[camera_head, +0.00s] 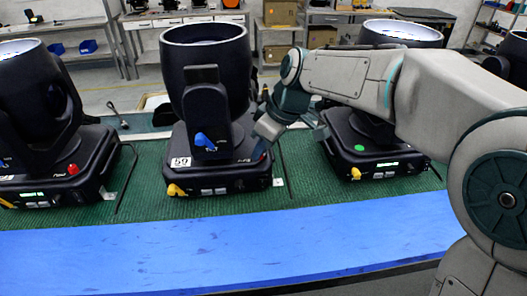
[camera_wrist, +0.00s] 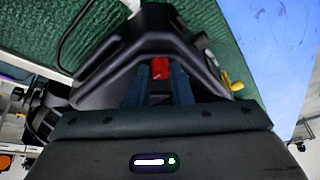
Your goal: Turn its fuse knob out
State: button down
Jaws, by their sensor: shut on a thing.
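The fuse knob is a small red block (camera_wrist: 160,68) on the base of the middle black par can (camera_head: 212,80), labelled 59. My gripper (camera_wrist: 160,80) is shut on the knob, with one dark blue finger on each side of it. In the head view my gripper (camera_head: 261,148) reaches down to the right side of that base, and the knob is mostly hidden there. The knob's lower part is hidden between the fingers. I cannot tell how far it is turned.
Similar par cans stand left (camera_head: 35,110) and right (camera_head: 372,140) on the green mat (camera_head: 140,205). The middle can has a blue lever (camera_head: 204,141) and a yellow lever (camera_head: 176,190). The blue strip (camera_head: 200,255) in front is clear.

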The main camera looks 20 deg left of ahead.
jog(key=m+t, duration=0.1)
jog(key=m, duration=0.1)
jog(key=m+b, duration=0.1)
jog(key=m, duration=0.1)
jog(key=shift+s+a+t, duration=0.1)
jog(key=shift+s+t, duration=0.1)
jog(key=shift+t, duration=0.2)
jog(key=shift+s+a+r+m+t+h+b, duration=0.1)
jog(key=shift+m+t+h+b, duration=0.4)
jog(key=shift+m, duration=1.7)
jog(key=c, duration=1.3)
grip_release()
jog(key=v, duration=1.3)
jog(key=shift+s+r+p, duration=0.25)
jog(key=shift+r+p, duration=0.05)
jog(key=shift+r, duration=0.05)
jog(key=shift+f, duration=0.1)
